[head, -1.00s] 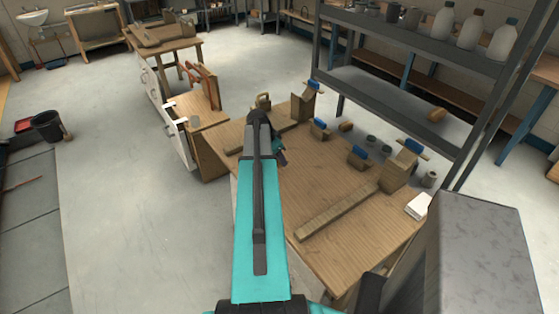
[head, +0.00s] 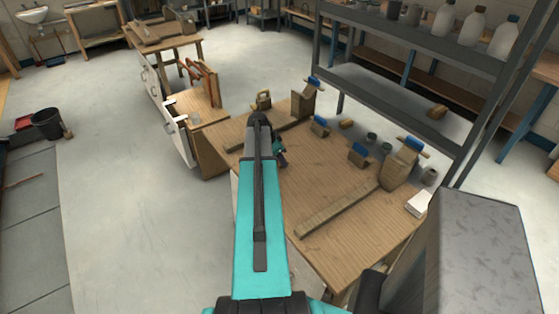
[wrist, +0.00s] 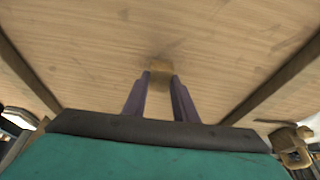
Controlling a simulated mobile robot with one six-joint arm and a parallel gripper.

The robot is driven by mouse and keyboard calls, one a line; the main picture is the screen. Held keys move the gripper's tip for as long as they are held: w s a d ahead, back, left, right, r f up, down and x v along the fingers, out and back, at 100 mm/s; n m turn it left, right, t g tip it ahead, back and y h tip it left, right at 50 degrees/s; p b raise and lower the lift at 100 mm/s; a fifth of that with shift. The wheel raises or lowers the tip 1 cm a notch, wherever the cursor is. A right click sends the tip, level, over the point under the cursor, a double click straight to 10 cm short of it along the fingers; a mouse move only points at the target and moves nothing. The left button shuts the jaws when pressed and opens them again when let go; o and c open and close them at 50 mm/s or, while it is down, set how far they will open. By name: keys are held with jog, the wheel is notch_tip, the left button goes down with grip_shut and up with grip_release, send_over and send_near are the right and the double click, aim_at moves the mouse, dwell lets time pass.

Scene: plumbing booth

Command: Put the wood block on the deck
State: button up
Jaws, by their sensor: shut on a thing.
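A small wood block (wrist: 160,72) shows between the fingertips of my gripper (wrist: 160,77) in the wrist view. The fingers are shut on it, over a light wooden bench top (wrist: 95,55). I cannot tell whether the block touches the surface. The same bench top (head: 315,175) spreads to the right of my arm. I cannot tell for sure which surface is the deck.
Long wood strips lie at the back left (head: 262,137) and front right (head: 340,210) of the bench. Blue-topped clamps (head: 320,126), small grey cups (head: 372,138) and a white box (head: 419,203) stand along its right side. A grey shelf rack (head: 375,88) rises behind.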

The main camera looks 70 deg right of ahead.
jog(key=shift+f, duration=0.2)
jog(key=o, duration=1.1)
jog(key=shift+r, duration=0.2)
jog(key=shift+r+p, duration=0.65)
jog(key=shift+w+a+r+b, duration=0.15)
jog(key=shift+r+b, duration=0.1)
jog(key=shift+b, duration=0.15)
jog(key=b+v, duration=0.2)
jog(key=v, duration=0.9)
jog(key=shift+a, duration=0.1)
